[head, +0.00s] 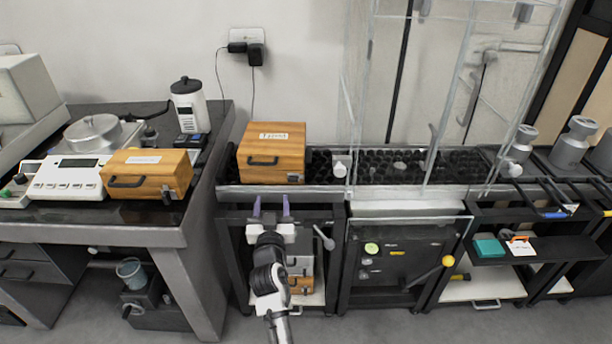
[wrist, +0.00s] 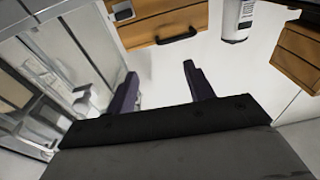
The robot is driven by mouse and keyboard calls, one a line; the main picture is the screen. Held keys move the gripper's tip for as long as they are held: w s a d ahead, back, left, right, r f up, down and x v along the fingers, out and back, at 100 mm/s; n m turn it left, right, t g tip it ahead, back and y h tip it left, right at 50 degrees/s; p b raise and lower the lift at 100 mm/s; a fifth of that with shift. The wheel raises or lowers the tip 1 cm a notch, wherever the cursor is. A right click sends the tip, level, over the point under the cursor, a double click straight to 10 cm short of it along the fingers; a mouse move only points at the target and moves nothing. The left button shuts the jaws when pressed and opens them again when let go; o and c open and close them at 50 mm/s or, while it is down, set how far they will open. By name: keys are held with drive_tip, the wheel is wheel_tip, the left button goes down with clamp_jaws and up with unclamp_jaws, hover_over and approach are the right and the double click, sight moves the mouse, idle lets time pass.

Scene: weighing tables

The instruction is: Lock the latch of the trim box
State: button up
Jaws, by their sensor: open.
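A light wooden box (head: 260,160) with a white label and a black handle sits at the left end of the middle bench. I take it for the trim box, though its label is too small to read surely. A small latch tab (head: 293,178) shows at its lower right front; whether it is locked I cannot tell. In the wrist view the box (wrist: 165,22) is at the top edge, partly cut off, with a dark latch piece (wrist: 122,10) at its left. My gripper (head: 272,200) is open and empty, below and in front of the box, its purple fingers apart from it.
Another wooden box (head: 148,174) with a handle stands on the left table beside a scale (head: 65,178). A white canister (head: 188,103) stands behind it. A glass enclosure (head: 450,95) rises on the right. A lever (head: 324,238) sticks out right of my gripper.

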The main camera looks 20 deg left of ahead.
sight(293, 181)
drive_tip(key=w+d+f+h, duration=0.2)
drive_tip(key=d+f, duration=0.2)
drive_tip(key=f, duration=0.1)
drive_tip(key=shift+m+g, duration=0.4)
drive_tip(key=p+x, duration=0.2)
drive_tip(key=x, duration=1.1)
drive_tip(key=shift+a+r, duration=0.1)
drive_tip(key=shift+a, duration=0.05)
drive_tip(key=c, duration=1)
